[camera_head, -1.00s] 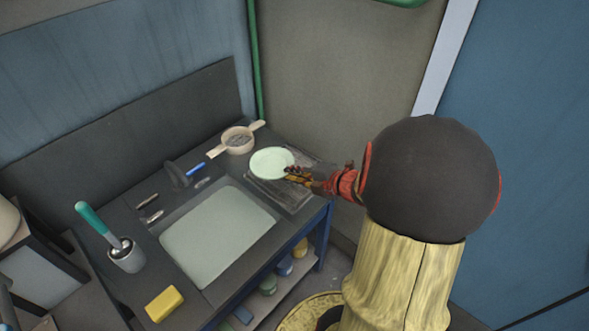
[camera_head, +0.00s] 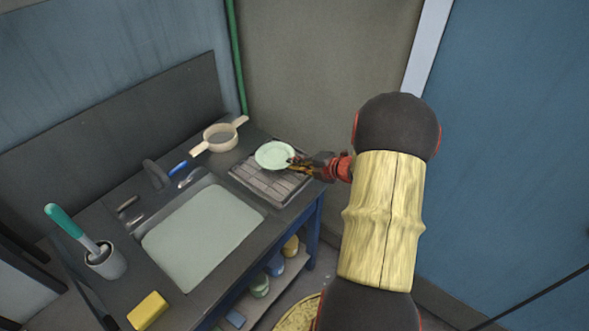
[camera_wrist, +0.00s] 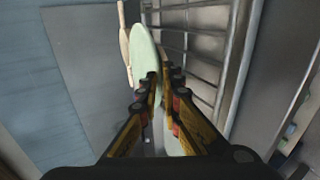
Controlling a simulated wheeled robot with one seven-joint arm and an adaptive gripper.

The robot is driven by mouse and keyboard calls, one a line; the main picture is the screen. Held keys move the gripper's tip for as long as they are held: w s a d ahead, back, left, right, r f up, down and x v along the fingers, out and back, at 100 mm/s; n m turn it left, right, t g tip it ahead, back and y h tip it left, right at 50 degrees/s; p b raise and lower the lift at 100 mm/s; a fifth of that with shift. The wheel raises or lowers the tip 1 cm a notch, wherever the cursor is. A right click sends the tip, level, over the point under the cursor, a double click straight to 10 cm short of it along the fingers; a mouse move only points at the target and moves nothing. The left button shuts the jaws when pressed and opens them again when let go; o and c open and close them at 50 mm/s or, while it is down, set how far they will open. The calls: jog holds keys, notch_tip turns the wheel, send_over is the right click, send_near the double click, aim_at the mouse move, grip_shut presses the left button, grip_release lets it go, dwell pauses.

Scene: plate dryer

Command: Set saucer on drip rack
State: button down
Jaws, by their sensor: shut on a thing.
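The pale green saucer (camera_head: 273,155) is held at its right edge by my gripper (camera_head: 297,165) in the head view. In the wrist view the saucer (camera_wrist: 147,52) appears nearly edge-on, and its rim runs between the fingertips of my gripper (camera_wrist: 160,88), which are shut on it. The drip rack (camera_head: 262,184) is a dark tray with wire bars at the right end of the counter. The saucer overlaps the back part of the rack in the head view. The rack's bars (camera_wrist: 190,45) show beside the saucer in the wrist view. I cannot tell whether saucer and rack touch.
A strainer with two pale handles (camera_head: 221,136) lies left of the rack. The sink (camera_head: 203,236) is left and in front of it, with a faucet (camera_head: 157,174) behind. A yellow sponge (camera_head: 148,311) and a brush in a cup (camera_head: 105,262) are at the near left.

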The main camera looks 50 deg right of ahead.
jog(key=shift+f, duration=0.7)
jog(key=shift+f, duration=0.1)
jog(key=c, duration=2)
grip_release()
